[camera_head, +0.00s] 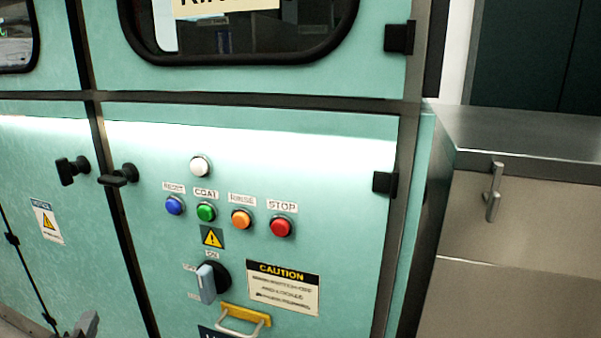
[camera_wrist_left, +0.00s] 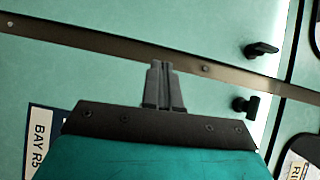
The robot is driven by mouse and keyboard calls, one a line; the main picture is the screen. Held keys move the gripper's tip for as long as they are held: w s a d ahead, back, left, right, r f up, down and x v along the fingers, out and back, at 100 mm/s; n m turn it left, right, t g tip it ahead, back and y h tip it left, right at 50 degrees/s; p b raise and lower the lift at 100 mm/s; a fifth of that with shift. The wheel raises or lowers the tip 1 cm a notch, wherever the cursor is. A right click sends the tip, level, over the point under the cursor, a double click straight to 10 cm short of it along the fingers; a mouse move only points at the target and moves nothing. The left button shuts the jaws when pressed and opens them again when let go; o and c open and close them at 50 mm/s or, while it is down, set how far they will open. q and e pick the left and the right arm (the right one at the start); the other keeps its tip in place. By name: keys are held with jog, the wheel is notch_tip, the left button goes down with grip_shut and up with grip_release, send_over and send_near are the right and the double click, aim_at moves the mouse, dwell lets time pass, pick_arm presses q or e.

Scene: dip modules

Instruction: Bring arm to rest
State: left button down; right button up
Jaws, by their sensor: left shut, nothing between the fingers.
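My left gripper (camera_wrist_left: 162,66) shows in the left wrist view with its two grey fingers together and nothing between them. Beyond the fingertips is the teal cabinet front with a dark horizontal strip (camera_wrist_left: 100,42). In the head view only a small grey part of my left gripper (camera_head: 88,322) shows at the bottom left edge, in front of the cabinet's lower left. The rest of the left arm is out of the frame. My right gripper is in neither view.
The teal cabinet panel (camera_head: 330,200) carries blue, green, orange and red buttons, a white lamp (camera_head: 201,166), a rotary switch (camera_head: 207,281) and a yellow handle (camera_head: 246,317). Black latches (camera_head: 118,175) stick out at left. A metal counter (camera_head: 530,135) stands at right.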

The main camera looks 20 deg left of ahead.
pick_arm(q)
jog(key=s+d+f+n+g+h, duration=0.1)
jog(key=d+f+n+h, duration=0.2)
jog(key=d, duration=0.8)
jog(key=d+f+n+g+h, duration=0.15)
jog(key=d+f+h, duration=0.3)
jog(key=d, duration=0.65)
jog(key=s+d+f+n+g+h, duration=0.1)
jog(key=d+f+n+h, duration=0.3)
jog(key=d, duration=0.7)
jog(key=s+a+r+p, duration=0.1)
jog(key=s+r+p, duration=0.2)
jog(key=r+p, duration=1.2)
jog(key=p, duration=0.5)
jog(key=shift+a+r+p, duration=0.25)
jog(key=shift+a+p, duration=0.15)
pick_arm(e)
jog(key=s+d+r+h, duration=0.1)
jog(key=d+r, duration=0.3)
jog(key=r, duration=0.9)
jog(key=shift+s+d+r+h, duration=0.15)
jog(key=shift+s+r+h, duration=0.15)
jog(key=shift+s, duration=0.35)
pick_arm(q)
jog(key=shift+f+m+g, duration=0.1)
jog(key=shift+m+g, duration=0.15)
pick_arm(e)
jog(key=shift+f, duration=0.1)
